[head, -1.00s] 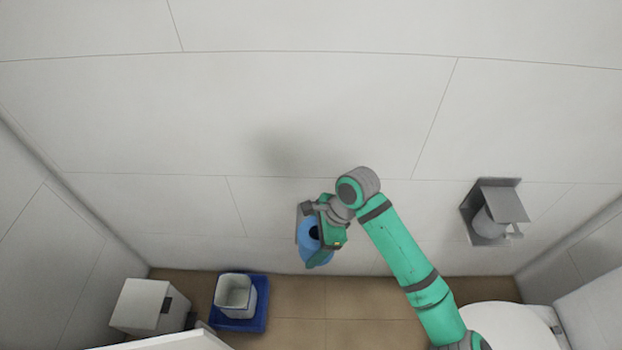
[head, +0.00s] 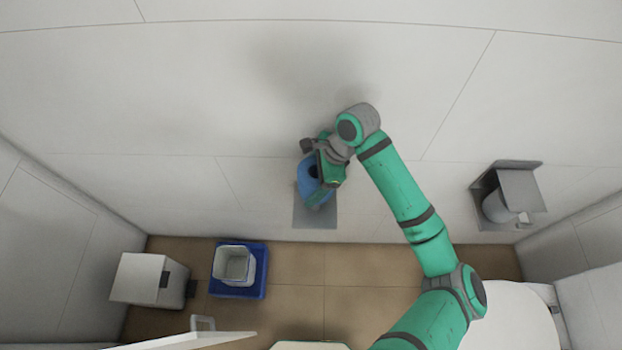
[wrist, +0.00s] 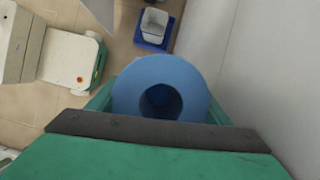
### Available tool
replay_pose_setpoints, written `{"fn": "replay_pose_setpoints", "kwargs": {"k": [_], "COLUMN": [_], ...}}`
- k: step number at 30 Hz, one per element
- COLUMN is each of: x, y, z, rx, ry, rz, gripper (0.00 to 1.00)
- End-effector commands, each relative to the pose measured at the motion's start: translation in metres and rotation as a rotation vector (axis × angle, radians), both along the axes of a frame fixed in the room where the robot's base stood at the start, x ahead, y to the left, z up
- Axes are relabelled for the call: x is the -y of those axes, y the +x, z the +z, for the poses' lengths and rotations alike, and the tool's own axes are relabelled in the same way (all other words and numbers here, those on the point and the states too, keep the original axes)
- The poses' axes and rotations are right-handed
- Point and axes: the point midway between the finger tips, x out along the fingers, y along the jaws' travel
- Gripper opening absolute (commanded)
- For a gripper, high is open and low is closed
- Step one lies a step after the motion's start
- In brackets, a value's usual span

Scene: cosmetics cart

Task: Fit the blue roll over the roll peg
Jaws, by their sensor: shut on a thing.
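The blue roll (head: 307,186) is in my gripper (head: 322,182), in front of the back wall. In the wrist view the blue roll (wrist: 160,71) sits between the two green fingers, its dark central hole facing the camera. My gripper is shut on it. A grey wall plate (head: 315,213) shows behind and below the roll in the head view. No peg can be made out there; the roll and gripper cover part of the plate. I cannot tell whether the roll touches it.
A roll holder with a pale roll (head: 497,207) is on the wall at right, above a white toilet (head: 505,318). A white bin (head: 236,264) stands in a blue tray (head: 263,283) on the floor. A white box (head: 139,278) is left of it.

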Motion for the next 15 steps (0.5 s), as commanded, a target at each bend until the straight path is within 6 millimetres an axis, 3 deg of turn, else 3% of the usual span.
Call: {"fn": "replay_pose_setpoints", "kwargs": {"k": [5, 15], "x": [-0.002, 0.004], "y": [0.000, 0.000], "z": [0.000, -0.020], "rx": [-0.001, -0.002], "ry": [0.004, 0.004], "rz": [0.000, -0.010], "gripper": [0.48, 0.48]}}
